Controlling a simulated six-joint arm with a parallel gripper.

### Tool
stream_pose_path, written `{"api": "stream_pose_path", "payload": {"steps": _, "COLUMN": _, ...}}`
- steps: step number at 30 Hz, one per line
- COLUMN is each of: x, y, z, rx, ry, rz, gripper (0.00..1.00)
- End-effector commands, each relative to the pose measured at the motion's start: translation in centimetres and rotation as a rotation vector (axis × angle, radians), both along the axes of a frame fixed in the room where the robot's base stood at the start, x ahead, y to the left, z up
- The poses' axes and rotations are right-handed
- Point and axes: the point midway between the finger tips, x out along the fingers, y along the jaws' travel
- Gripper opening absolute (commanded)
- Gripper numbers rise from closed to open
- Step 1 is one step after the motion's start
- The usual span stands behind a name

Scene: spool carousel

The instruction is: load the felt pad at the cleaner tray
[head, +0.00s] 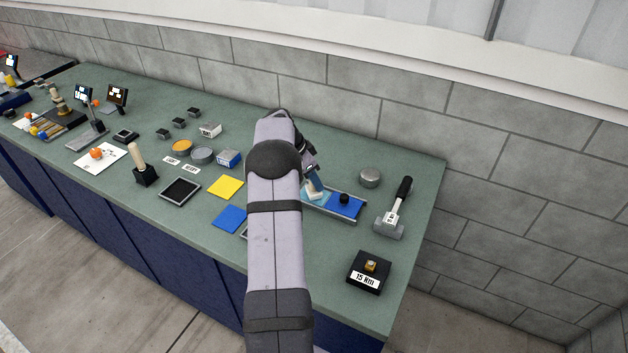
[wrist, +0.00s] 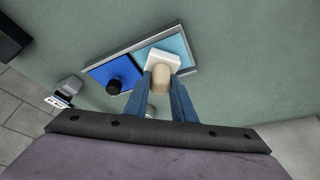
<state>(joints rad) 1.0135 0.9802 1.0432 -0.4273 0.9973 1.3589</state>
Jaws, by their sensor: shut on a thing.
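My gripper (head: 313,180) is at the cleaner tray. In the wrist view its blue fingers (wrist: 162,88) are shut on the beige handle (wrist: 161,80) of the felt pad, a white block (wrist: 163,61). The pad is over the light blue compartment (wrist: 178,45) of the grey-rimmed cleaner tray (wrist: 123,54). I cannot tell whether the pad touches the surface. The tray's other compartment is dark blue (head: 345,208) and holds a black knob (head: 344,199). In the head view the pad (head: 316,194) shows below the fingers, and my arm hides the tray's left end.
A round grey tin (head: 370,177) and a black-handled tool on a grey stand (head: 390,226) are right of the tray. A black box labelled 15 Nm (head: 369,271) is nearer the front. Yellow (head: 226,187) and blue (head: 230,219) sheets lie left of my arm.

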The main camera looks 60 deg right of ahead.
Motion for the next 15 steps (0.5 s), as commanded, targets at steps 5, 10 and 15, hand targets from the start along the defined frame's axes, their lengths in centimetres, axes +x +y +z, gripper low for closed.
{"api": "stream_pose_path", "payload": {"steps": 5, "x": 0.0, "y": -0.1, "z": 1.7, "rx": -0.003, "ry": -0.002, "rz": 0.0, "gripper": 0.05}}
{"api": "stream_pose_path", "payload": {"steps": 10, "x": 0.1, "y": -0.1, "z": 3.0, "rx": -0.004, "ry": -0.002, "rz": 0.001, "gripper": 0.05}}
{"api": "stream_pose_path", "payload": {"steps": 15, "x": 0.1, "y": -0.1, "z": 4.2, "rx": -0.005, "ry": -0.001, "rz": 0.002, "gripper": 0.05}}
